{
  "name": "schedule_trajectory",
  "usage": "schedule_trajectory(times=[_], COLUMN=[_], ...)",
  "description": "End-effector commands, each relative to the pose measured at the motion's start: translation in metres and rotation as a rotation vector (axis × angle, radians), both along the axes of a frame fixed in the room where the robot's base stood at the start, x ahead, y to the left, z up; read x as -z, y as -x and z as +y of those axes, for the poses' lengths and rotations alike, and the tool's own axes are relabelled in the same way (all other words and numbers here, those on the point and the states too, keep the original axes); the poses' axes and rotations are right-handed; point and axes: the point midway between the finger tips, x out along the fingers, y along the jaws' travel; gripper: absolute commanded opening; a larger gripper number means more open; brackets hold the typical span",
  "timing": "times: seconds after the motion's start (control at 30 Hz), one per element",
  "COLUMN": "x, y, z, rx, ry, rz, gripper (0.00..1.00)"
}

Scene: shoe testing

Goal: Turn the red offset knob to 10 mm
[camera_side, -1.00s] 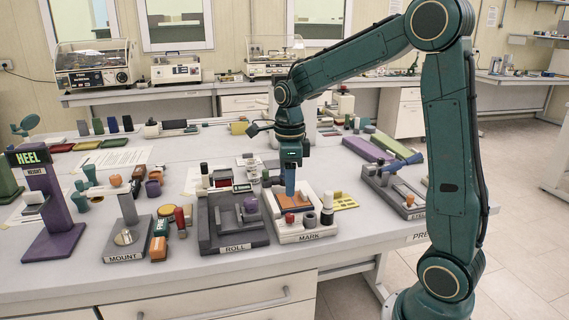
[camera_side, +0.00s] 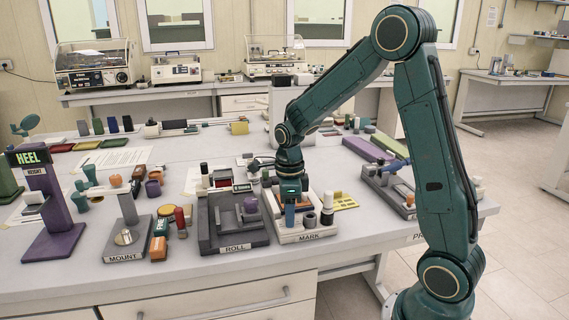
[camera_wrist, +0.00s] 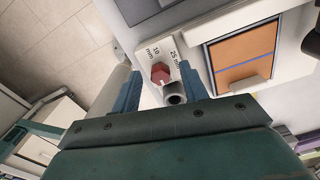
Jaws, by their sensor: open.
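The red offset knob (camera_wrist: 160,74) is a small faceted knob on the pale MARK station, with "10 mm" and "25 mm" printed beside it in the wrist view. I cannot read its pointer setting clearly. My gripper (camera_wrist: 159,72) is open, with one blue finger on each side of the knob and visible gaps between. In the side view my gripper (camera_side: 290,218) is low over the front left of the MARK station (camera_side: 305,234). The knob cannot be made out there.
An orange plate (camera_wrist: 243,56) with a blue line lies on the station. The ROLL station (camera_side: 232,238) is close on the left. A dark, white-topped bottle (camera_side: 327,208) stands on the right.

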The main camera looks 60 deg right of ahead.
Motion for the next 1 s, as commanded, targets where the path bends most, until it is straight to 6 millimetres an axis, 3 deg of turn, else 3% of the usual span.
schedule_trajectory(times=[0.07,0.27,0.67,1.0], x=[0.0,-0.0002,-0.0003,-0.0004], y=[0.0001,0.0,0.0001,0.0002], z=[0.0001,0.0,0.0001,0.0005], rx=[0.0,0.0,-0.04,-0.227], ry=[0.0,0.0,0.0,-0.001], rz=[0.0,0.0,0.0,-0.001], gripper=[0.4,0.01,0.0,0.0])
